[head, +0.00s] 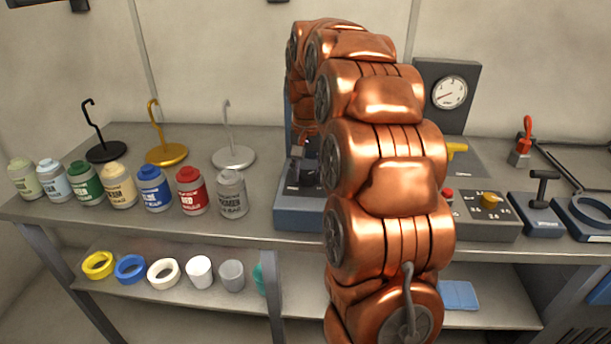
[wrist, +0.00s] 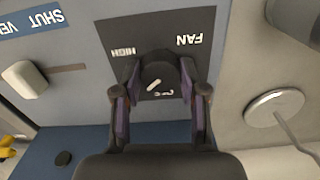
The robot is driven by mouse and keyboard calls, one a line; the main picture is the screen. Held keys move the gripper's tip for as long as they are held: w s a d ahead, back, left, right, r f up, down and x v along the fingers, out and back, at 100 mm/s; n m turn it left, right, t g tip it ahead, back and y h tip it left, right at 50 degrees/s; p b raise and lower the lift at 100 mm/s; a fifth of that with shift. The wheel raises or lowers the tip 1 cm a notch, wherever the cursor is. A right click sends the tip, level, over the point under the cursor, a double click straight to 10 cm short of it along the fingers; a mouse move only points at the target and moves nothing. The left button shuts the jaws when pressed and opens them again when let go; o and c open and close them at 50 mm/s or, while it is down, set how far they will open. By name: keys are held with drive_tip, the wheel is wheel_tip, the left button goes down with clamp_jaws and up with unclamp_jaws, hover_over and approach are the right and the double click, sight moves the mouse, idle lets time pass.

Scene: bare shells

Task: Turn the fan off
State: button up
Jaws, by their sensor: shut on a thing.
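The fan knob (wrist: 158,68) is a dark round dial on a dark panel (wrist: 112,30) lettered FAN, seen upside down in the wrist view. A HIGH label sits beside it. A pale mark shows on the knob, and other small lettering near it is partly hidden, so I cannot read the setting. My gripper (wrist: 160,82) is shut on the knob, with one finger on each side. In the head view the blue-grey control box (head: 300,215) stands left of my copper arm, which hides much of it. My gripper (head: 303,170) shows small and dark there.
A pale slider (wrist: 25,79) by a SHUT VENT label is near. The silver hook stand (head: 233,157) stands left of the box, with several paint cans, including the grey one (head: 231,193). Right of my arm are a gauge (head: 449,92) and a grey dial box (head: 485,222).

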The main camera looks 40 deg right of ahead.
sight(307, 174)
drive_tip(key=n, duration=0.5)
drive_tip(key=shift+w+n, duration=0.1)
drive_tip(key=shift+n, duration=2.3)
drive_tip(key=o, duration=1.2)
drive_tip(key=shift+c, duration=0.2)
wheel_tip(307, 174, up, 12)
